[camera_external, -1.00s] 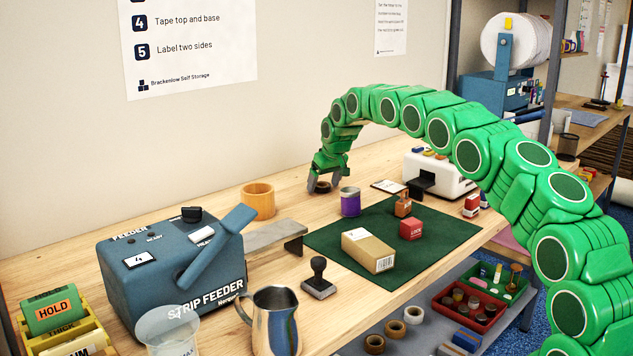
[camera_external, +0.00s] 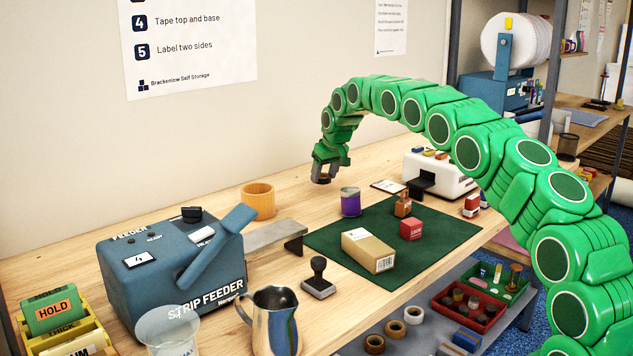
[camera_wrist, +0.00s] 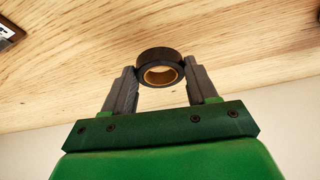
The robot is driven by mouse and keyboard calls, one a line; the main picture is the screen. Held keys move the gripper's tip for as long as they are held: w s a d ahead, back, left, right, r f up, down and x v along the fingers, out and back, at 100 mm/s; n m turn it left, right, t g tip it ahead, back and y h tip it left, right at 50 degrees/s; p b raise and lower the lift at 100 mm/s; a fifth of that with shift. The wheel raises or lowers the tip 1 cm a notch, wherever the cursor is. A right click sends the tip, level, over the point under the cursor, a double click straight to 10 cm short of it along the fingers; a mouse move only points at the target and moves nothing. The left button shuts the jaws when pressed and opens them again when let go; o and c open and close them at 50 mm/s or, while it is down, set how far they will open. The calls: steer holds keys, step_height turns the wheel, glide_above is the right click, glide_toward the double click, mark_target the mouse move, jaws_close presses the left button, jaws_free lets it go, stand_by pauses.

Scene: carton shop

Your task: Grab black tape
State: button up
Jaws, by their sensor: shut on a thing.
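The black tape (camera_wrist: 152,59) is a dark roll with a tan core, seen in the wrist view between the fingertips of my gripper (camera_wrist: 161,78). The two grey fingers are shut on its sides. In the external view my gripper (camera_external: 323,177) hangs at the far side of the wooden bench, a little above its surface. The tape is only a small dark shape between the fingers there.
A green mat (camera_external: 330,241) holds a carton (camera_external: 367,250) and a red box (camera_external: 410,229). A blue strip feeder (camera_external: 170,270) stands left. The wall is close behind.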

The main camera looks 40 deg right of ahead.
steer(key=s+a+r, duration=0.4)
steer(key=s+r, duration=0.6)
steer(key=s, duration=0.3)
steer(key=shift+s, duration=0.2)
stand_by(0.4)
